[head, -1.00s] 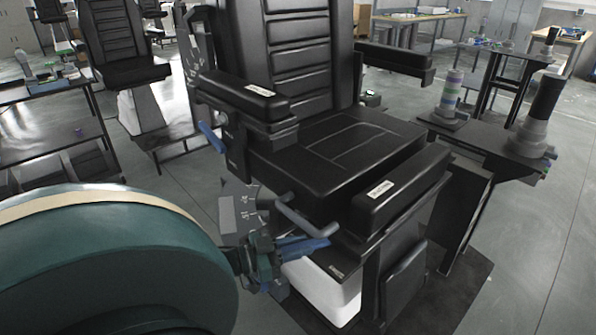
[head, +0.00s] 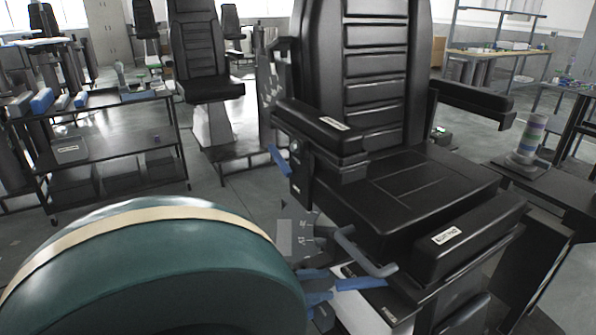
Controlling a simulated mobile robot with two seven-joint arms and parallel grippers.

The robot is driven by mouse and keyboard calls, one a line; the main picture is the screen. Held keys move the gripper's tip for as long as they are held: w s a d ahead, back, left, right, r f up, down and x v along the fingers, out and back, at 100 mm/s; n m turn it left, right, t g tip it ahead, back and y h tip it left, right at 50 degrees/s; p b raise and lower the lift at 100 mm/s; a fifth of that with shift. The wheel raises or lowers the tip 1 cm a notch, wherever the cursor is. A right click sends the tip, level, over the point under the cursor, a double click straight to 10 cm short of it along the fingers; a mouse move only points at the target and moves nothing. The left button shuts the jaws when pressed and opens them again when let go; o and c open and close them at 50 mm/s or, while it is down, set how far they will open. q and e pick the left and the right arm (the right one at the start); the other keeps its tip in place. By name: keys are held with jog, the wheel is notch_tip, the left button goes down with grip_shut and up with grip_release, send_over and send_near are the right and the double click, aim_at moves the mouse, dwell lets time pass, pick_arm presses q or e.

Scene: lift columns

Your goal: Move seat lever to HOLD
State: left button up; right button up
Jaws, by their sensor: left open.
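The black padded seat (head: 400,185) stands in the middle of the head view. A grey bent lever (head: 362,252) sticks out from its near side. Next to the lever is a grey plate (head: 298,238) with small markings too small to read. A blue handle (head: 279,160) hangs below the left armrest. My left gripper (head: 348,288) has blue fingers and is open and empty, just below the grey lever's end; I cannot tell whether they touch. My large green arm link hides the floor in front and part of the view near the plate. My right gripper is not in view.
A dark table (head: 545,185) with a banded cylinder (head: 529,138) stands at right. A shelf cart (head: 110,150) stands at left, with open floor between it and the seat.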

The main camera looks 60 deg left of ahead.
pick_arm(q)
jog(key=v, duration=0.5)
jog(key=shift+s, duration=0.15)
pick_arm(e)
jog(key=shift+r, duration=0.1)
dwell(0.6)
pick_arm(q)
jog(key=w+d+f+n+g+y, duration=0.1)
jog(key=d+f+g+y, duration=0.25)
jog(key=d, duration=0.45)
jog(key=w+d+f+n+g+y, duration=0.1)
jog(key=w+d+f+g+y, duration=0.15)
jog(key=d+f, duration=0.45)
jog(key=s+d+r+g+y, duration=0.1)
jog(key=s+d+r+g, duration=0.6)
jog(key=d+r, duration=0.3)
jog(key=w+d+f+t+h+p, duration=0.1)
jog(key=w+d+t+h+p, duration=0.2)
jog(key=w+d+t+p, duration=0.2)
jog(key=shift+w+d+f+t+p, duration=0.3)
jog(key=shift+w+d+t, duration=0.2)
jog(key=shift+d+t, duration=0.5)
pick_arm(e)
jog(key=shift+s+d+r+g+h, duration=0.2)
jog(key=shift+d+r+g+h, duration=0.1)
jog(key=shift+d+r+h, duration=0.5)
